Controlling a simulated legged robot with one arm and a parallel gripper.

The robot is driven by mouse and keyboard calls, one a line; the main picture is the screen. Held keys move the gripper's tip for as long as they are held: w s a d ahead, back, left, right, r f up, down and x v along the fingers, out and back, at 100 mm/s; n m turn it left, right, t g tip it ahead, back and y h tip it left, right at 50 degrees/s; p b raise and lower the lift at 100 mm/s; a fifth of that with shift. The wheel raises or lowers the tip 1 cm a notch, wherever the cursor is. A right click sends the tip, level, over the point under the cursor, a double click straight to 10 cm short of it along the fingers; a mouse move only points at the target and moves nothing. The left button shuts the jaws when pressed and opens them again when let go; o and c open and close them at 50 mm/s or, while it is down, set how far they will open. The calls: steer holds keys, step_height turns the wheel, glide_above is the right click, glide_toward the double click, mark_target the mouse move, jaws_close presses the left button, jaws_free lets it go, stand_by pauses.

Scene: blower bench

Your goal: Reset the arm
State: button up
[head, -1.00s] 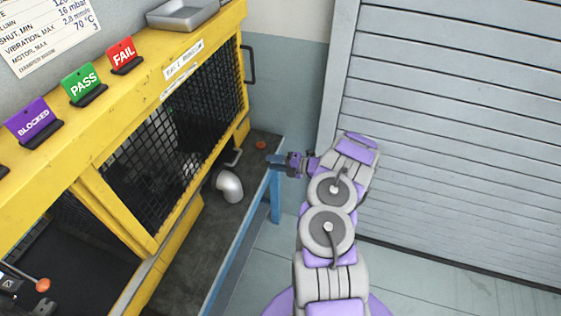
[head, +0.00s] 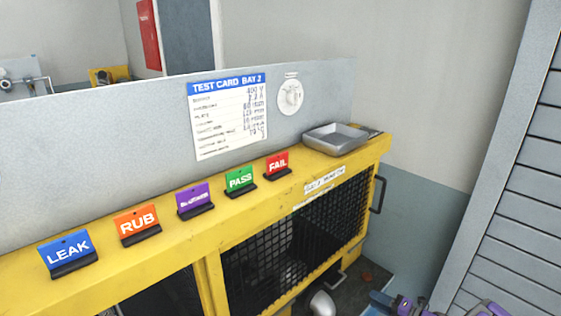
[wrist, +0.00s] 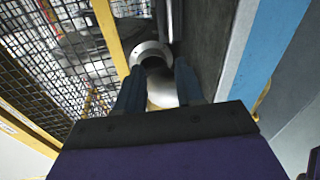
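My gripper (head: 380,302) shows only partly at the bottom right edge of the head view, to the right of the bench cage. In the wrist view, its two dark blue fingers (wrist: 160,78) stand apart with nothing held between them. A silver pipe elbow (wrist: 154,56) shows beyond the fingertips, with a gap visible in the head view between it (head: 322,304) and my gripper. Most of my arm is out of the head view.
The yellow bench (head: 210,290) has a black mesh cage (head: 290,245). Along its top stand LEAK (head: 68,250), RUB (head: 137,222), purple, PASS (head: 240,180) and FAIL (head: 277,163) signs, and a grey tray (head: 336,138). A grey slatted shutter (head: 520,210) is at right.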

steer(key=a+r+n+g+y, duration=0.3)
steer(key=a+r+n, duration=0.4)
steer(key=a+r, duration=0.25)
steer(key=s+a+r+n+g, duration=0.4)
steer(key=s+a+r+n, duration=0.1)
steer(key=a+r+n, duration=0.3)
steer(key=s+a+r+n+g, duration=0.5)
steer(key=s+a+n, duration=0.15)
steer(key=a, duration=0.45)
steer(key=s+a+r+n+g+h, duration=0.2)
steer(key=s+n+h, duration=0.1)
steer(key=s+n, duration=0.35)
steer(key=s+a+r+n+g+h, duration=0.1)
steer(key=s+a+r+n+h, duration=0.15)
steer(key=s+n, duration=0.4)
steer(key=s+d+n+h, duration=0.4)
steer(key=s+n, duration=0.1)
steer(key=s, duration=0.3)
steer(key=s+d+n+t+h, duration=0.1)
steer(key=s+d+n+h, duration=0.3)
steer(key=s, duration=0.5)
steer(key=shift+s+d+r+n, duration=0.25)
steer(key=shift+d+r+n, duration=0.15)
steer(key=shift+d+n, duration=0.3)
steer(key=shift+w, duration=0.15)
